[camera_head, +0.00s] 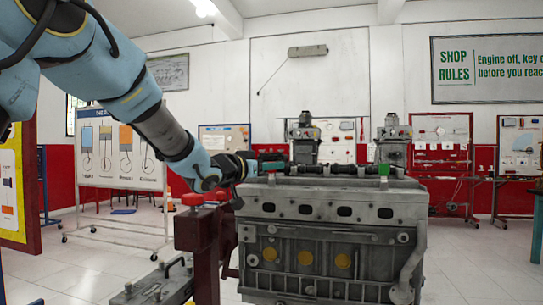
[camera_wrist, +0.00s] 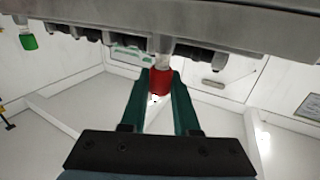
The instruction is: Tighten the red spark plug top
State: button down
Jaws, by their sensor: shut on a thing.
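The red spark plug top (camera_wrist: 160,80) shows in the wrist view at the end of a pale stem that meets the edge of the grey engine block (camera_wrist: 230,30). My gripper (camera_wrist: 161,85) has its two green fingers closed on the sides of the red top. In the head view my gripper (camera_head: 272,166) is at the upper left end of the engine block (camera_head: 330,210). The red top cannot be made out clearly there. A green plug top (camera_head: 384,169) stands at the block's right end and also shows in the wrist view (camera_wrist: 28,42).
A dark shaft (camera_head: 335,169) lies along the top of the block. A dark red stand (camera_head: 200,240) with a red knob (camera_head: 192,199) is at the block's left. A wheeled display board (camera_head: 122,155) stands behind on the left.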

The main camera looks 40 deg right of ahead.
jog(key=m+g+p, duration=0.1)
jog(key=g+p, duration=0.1)
jog(key=p, duration=0.1)
jog(key=m+g+p, duration=0.2)
jog(key=g+p, duration=0.1)
jog(key=shift+w+r+p, duration=0.2)
jog(key=shift+r+p, duration=0.2)
jog(key=m+g+y+p, duration=0.1)
jog(key=m+g+p, duration=0.1)
jog(key=g+p, duration=0.2)
jog(key=shift+m, duration=0.4)
jog(key=m+g+y+p, duration=0.1)
jog(key=m+g+p, duration=0.1)
jog(key=g, duration=0.1)
jog(key=m+g+y+p, duration=0.1)
jog(key=shift+f+g+y, duration=0.3)
jog(key=shift+s+f+m+g+y+p, duration=0.1)
jog(key=shift+m+g+y+p, duration=0.75)
jog(key=shift+m+g+y, duration=0.85)
jog(key=c, duration=0.6)
grip_release()
